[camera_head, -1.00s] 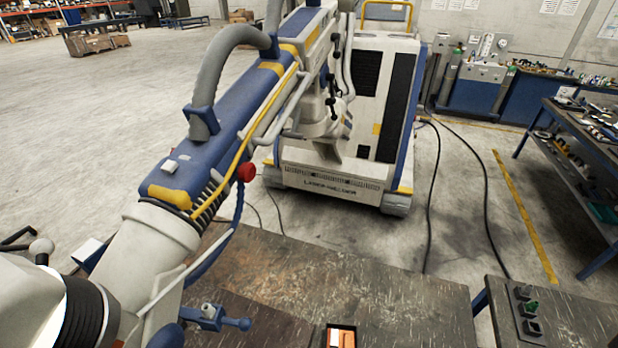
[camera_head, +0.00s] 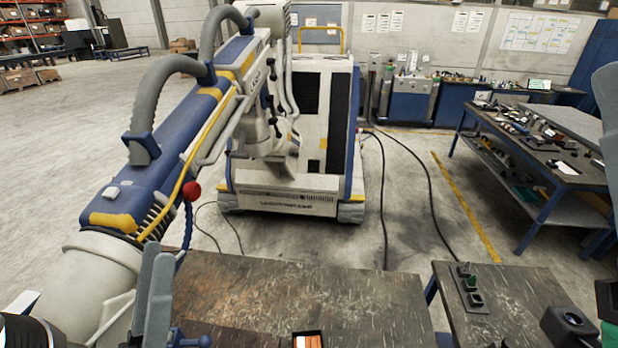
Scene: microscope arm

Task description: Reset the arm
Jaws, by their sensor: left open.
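The microscope arm (camera_head: 175,130) is blue and white with yellow bands, grey hoses and a red knob (camera_head: 192,188). It runs slanting from the lower left up to its white and blue cabinet base (camera_head: 305,140). My left gripper (camera_head: 153,285) shows at the lower left as upright grey fingers. It is open, in front of the lower white part of the arm. I cannot tell whether it touches the arm.
A worn dark table (camera_head: 310,300) lies in front, with an orange item (camera_head: 308,341) at its edge. A second table (camera_head: 510,310) holds small dark blocks. A workbench (camera_head: 560,165) with tools stands at the right. Black cables cross the floor. A grey shape (camera_head: 607,105) is cut off at the right edge.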

